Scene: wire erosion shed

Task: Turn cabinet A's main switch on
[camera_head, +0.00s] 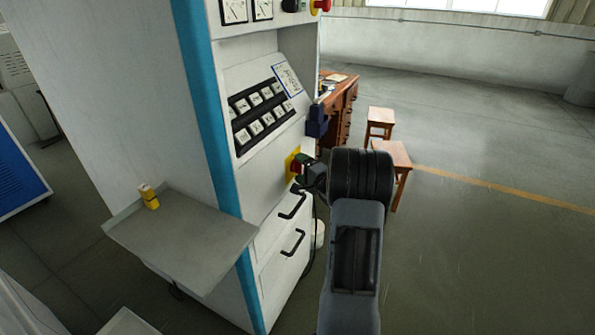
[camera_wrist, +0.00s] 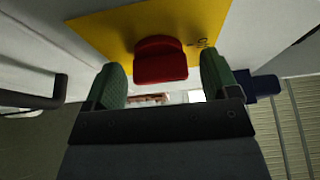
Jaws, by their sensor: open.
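The main switch shows in the wrist view as a red handle (camera_wrist: 161,60) on a yellow plate (camera_wrist: 105,32) on the cabinet's pale face. In the head view the yellow plate (camera_head: 290,157) sits low on the cabinet (camera_head: 255,75), above two black drawer handles, partly hidden by my gripper (camera_head: 306,168). In the wrist view my gripper (camera_wrist: 164,75) is open, with one green fingertip on each side of the red handle. A gap shows between each finger and the handle. I cannot tell whether the fingertips touch the plate.
Black drawer handles (camera_head: 292,243) stick out below the switch. A dark blue box (camera_head: 317,122) juts from the cabinet's right edge. A grey shelf (camera_head: 185,238) with a small yellow item (camera_head: 148,197) stands left. A wooden desk (camera_head: 340,100) and stools (camera_head: 380,120) stand behind; floor to the right is clear.

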